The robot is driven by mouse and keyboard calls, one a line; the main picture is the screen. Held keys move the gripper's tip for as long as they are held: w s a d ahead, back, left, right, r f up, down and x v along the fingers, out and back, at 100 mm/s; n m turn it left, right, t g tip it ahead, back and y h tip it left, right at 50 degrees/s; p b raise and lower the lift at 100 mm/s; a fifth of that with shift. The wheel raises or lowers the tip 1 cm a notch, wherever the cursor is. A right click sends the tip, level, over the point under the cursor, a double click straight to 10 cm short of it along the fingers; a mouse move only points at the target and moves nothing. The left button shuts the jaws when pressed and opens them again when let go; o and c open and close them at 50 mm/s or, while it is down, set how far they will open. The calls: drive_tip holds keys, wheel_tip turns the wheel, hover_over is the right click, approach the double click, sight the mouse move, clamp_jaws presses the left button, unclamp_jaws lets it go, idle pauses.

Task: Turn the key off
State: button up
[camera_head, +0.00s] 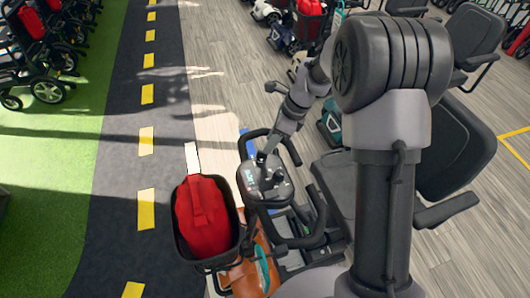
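A mobility scooter stands below my arm, with a dark control console (262,186) between black looped handlebars (290,241). My arm reaches from the lower right over the scooter and bends down to the console. My gripper (265,162) points down at the console's upper part, touching it or just above it. The gripper is small and dark here, and I cannot tell whether its fingers are open or shut. I cannot make out the key; it is too small or hidden by the gripper. Small light markings and knobs show on the console face.
A black basket (234,262) with a red bag (204,216) hangs on the scooter's front, left of the console. The scooter's black seat (338,180) is to the right. The dark lane (120,200) with yellow dashes is clear.

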sight(262, 155)
drive_tip(key=b+x, duration=0.1)
drive_tip(key=x, duration=0.4)
drive_tip(key=shift+f, duration=0.2)
clamp_jaws()
